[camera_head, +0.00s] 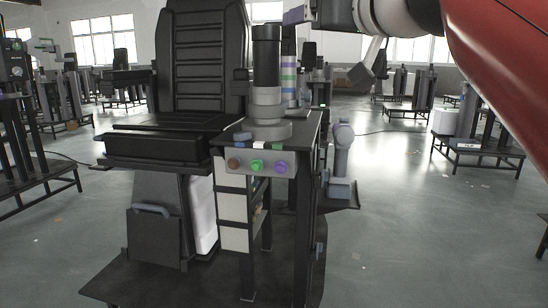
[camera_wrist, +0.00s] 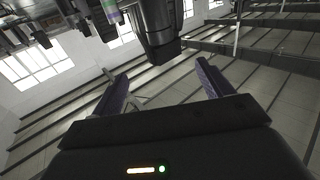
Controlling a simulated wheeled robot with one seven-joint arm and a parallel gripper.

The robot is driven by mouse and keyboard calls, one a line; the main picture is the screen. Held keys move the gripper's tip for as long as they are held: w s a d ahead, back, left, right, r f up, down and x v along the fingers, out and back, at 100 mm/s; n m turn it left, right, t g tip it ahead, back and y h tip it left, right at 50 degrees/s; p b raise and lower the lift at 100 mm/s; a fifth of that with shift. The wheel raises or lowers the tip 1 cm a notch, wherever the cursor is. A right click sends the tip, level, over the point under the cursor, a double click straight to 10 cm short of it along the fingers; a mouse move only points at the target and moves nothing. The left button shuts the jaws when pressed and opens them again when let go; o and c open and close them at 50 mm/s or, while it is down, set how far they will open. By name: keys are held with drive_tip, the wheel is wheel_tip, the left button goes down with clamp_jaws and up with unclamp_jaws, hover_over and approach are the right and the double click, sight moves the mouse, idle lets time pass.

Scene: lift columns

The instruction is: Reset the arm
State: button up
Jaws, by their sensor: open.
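My arm comes in from the upper right of the head view, with a red link and a pale wrist part. My gripper (camera_head: 293,15) is at the top of that view, close to the top of a black and grey column and partly cut off by the frame edge. In the wrist view my gripper (camera_wrist: 161,70) has its two purple-dark fingers spread apart, with nothing between them. A dark column-like body (camera_wrist: 158,32) shows beyond the fingertips.
A black and grey column (camera_head: 266,80) stands on a small table whose front panel (camera_head: 232,164) has brown, green and purple knobs. A black padded chair (camera_head: 204,60) is to its left. A column with coloured bands (camera_head: 289,80) stands behind. Open grey floor (camera_head: 420,230) lies right.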

drive_tip(key=s+d+f+m+g+h+p, duration=0.1)
drive_tip(key=s+f, duration=0.5)
drive_tip(key=f, duration=0.9)
drive_tip(key=s+d+f+m+g+h+p, duration=0.1)
drive_tip(key=s+d+f+g+h, duration=0.3)
drive_tip(key=f, duration=1)
drive_tip(key=s+d+f+m+g+h+p, duration=0.2)
drive_tip(key=s+f+g, duration=0.3)
drive_tip(key=s+f, duration=0.4)
wheel_tip(320, 180, down, 7)
drive_tip(key=shift+s+d+r+m+g+h, duration=0.2)
drive_tip(key=shift+d+m+g+h, duration=0.1)
drive_tip(key=shift+d+m+g, duration=0.15)
